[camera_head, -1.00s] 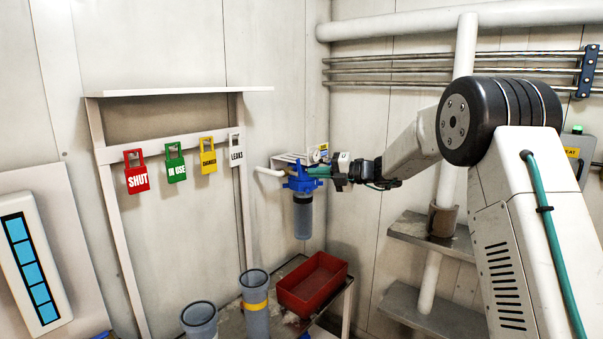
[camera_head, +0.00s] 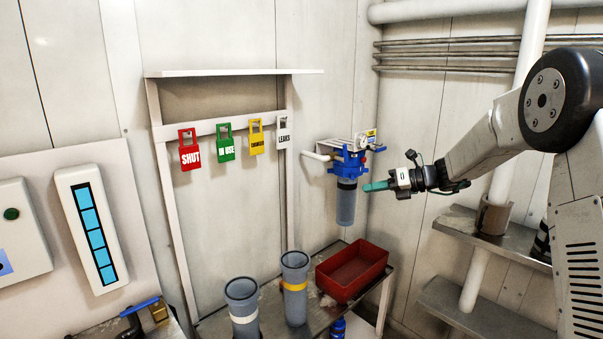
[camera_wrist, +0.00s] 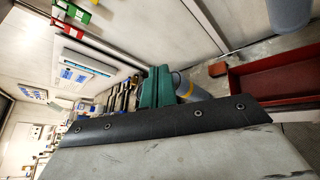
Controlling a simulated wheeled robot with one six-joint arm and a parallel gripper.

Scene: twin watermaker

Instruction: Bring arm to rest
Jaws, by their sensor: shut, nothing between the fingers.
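My gripper (camera_head: 376,186) has teal fingers that are closed together with nothing between them. In the head view it points left, just right of the blue-topped filter housing (camera_head: 346,200) on the wall, with a small gap between them. My arm reaches in from the right, its forearm sloping down to the wrist. In the wrist view the teal fingers (camera_wrist: 157,88) show at the middle, beyond a dark edge with bolts. A grey cylinder with a yellow band lies in view behind them.
A red bin (camera_head: 352,270) and two grey cylinders (camera_head: 242,305) (camera_head: 295,290) stand on a metal bench below. SHUT, IN USE, yellow and LEAKS tags hang on a rack (camera_head: 215,128). Metal shelves (camera_head: 478,308) and a white pipe (camera_head: 525,90) stand near my arm.

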